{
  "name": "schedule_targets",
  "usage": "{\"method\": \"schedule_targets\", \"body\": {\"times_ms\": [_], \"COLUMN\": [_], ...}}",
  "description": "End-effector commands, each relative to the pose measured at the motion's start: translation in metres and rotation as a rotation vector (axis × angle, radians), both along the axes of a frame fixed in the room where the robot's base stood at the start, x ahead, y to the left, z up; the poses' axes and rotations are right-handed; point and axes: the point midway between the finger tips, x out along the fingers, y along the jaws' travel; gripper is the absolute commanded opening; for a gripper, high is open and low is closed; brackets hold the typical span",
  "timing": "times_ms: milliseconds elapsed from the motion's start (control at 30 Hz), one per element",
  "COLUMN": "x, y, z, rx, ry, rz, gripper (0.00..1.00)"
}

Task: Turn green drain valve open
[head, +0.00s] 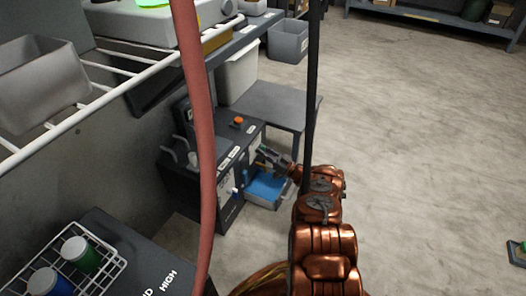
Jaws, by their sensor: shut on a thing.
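My gripper (264,153) reaches from the right to the front of a dark cabinet (228,207), just above a blue-lined tray (268,188). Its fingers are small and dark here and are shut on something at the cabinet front. By its place over the tray this appears to be the green drain valve. I make out no green on the valve, as the fingers cover that spot. The angle of its handle cannot be told.
An orange knob (238,121) sits on the cabinet top. A red hose (201,150) and a dark vertical pole (312,80) cross the view. A grey table (275,100) stands behind the cabinet. A wire rack with jars (80,255) is at lower left. The floor (430,150) at right is mostly clear.

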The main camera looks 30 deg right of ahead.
Motion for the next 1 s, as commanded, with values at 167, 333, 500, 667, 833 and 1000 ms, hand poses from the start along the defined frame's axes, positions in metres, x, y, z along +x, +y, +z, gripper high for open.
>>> {"method": "schedule_targets", "body": {"times_ms": [167, 333, 500, 667, 833, 1000], "x": [0.0000, 0.0001, 0.0001, -0.0010, -0.0044, -0.0070], "y": [-0.0011, -0.0005, -0.0004, -0.0014, -0.0042, -0.0057], "z": [-0.0008, -0.0003, -0.0002, -0.0008, -0.0022, -0.0031], "rx": [-0.001, 0.000, 0.000, 0.001, 0.002, 0.001], "ry": [0.002, 0.001, 0.000, 0.000, 0.000, 0.000], "rz": [-0.003, -0.002, -0.001, -0.002, -0.003, -0.002], "gripper": [0.33, 0.38, 0.38, 0.38, 0.38, 0.38]}}
